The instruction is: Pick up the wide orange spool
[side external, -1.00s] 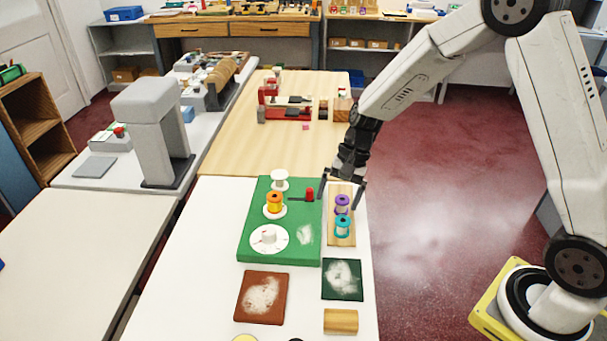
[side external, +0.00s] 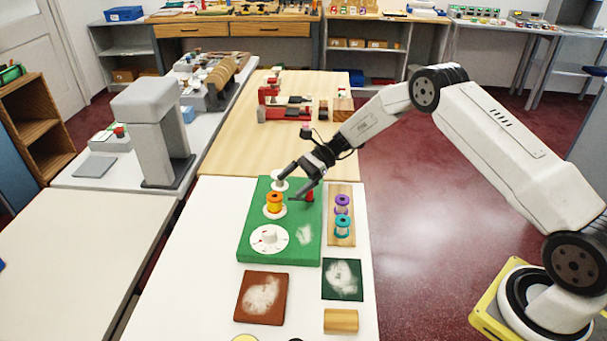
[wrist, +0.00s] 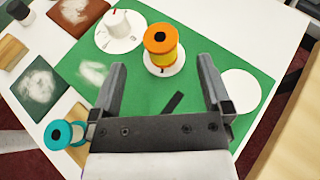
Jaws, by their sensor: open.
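The wide orange spool (side external: 274,202) stands upright on a white round base on the green board (side external: 252,240). In the wrist view the orange spool (wrist: 160,40) shows from above, with a dark centre hole and a yellow-orange winding. My gripper (side external: 286,188) is open and empty, just above and beside the spool on its right and far side. In the wrist view my gripper (wrist: 162,66) has its two fingers spread wide, and the spool shows between and just beyond the fingertips. I see no contact with it.
A white dial (side external: 269,238) sits on the near side of the board. A white round piece (wrist: 240,92) lies beside the right finger. A red knob (side external: 310,195) is partly hidden by my gripper. Purple (side external: 342,203) and teal (side external: 342,226) spools stand on a wooden strip to the right.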

